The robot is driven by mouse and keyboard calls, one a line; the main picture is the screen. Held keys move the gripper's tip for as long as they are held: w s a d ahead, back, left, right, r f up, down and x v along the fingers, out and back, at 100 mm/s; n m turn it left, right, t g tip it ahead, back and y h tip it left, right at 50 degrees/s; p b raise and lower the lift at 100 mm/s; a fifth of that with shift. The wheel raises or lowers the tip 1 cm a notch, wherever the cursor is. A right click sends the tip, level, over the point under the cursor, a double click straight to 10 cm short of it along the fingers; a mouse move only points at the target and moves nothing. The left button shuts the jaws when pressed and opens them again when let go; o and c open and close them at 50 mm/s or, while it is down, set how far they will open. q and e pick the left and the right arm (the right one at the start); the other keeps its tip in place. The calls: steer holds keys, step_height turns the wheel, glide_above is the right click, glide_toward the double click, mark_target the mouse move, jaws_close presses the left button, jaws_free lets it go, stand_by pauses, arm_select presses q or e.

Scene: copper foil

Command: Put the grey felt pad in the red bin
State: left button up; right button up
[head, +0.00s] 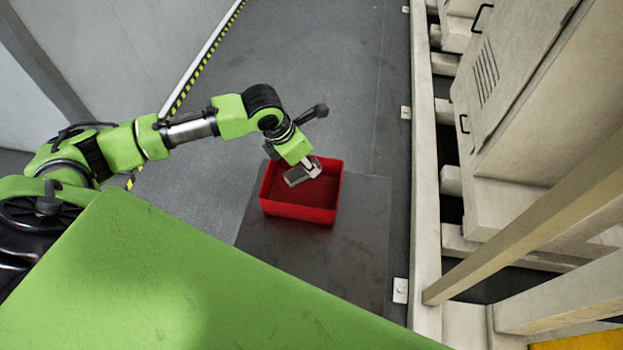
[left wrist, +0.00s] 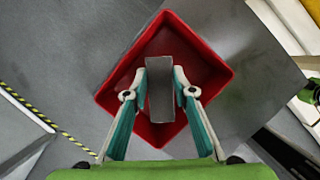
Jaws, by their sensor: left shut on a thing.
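The red bin (head: 300,212) stands on a dark mat on the floor, open side up. It also fills the middle of the left wrist view (left wrist: 222,77). My left gripper (head: 310,172) is above the bin's opening. In the left wrist view its two fingers (left wrist: 160,92) are shut on the grey felt pad (left wrist: 160,88), one on each side. The pad shows against the bin's inside. I cannot tell exactly how high the pad is above the bin floor. My right gripper is not in view.
The dark mat (head: 345,260) lies under the bin. Beige cabinets and beams (head: 530,120) line the right side. A yellow and black striped edge (head: 205,60) runs along the wall at the left. The grey floor (head: 320,60) beyond the bin is clear.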

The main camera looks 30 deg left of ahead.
mark_target(306, 176)
arm_select(q)
steer(key=f, duration=0.1)
steer(key=f+p, duration=0.1)
steer(key=f, duration=0.3)
steer(key=shift+s, duration=0.25)
steer(key=shift+f, duration=0.3)
step_height(306, 176, down, 4)
steer(key=shift+w+p, duration=0.15)
steer(key=shift+p, duration=0.45)
steer(key=shift+f, duration=0.2)
steer(key=o, duration=1.1)
steer(key=shift+r, duration=0.1)
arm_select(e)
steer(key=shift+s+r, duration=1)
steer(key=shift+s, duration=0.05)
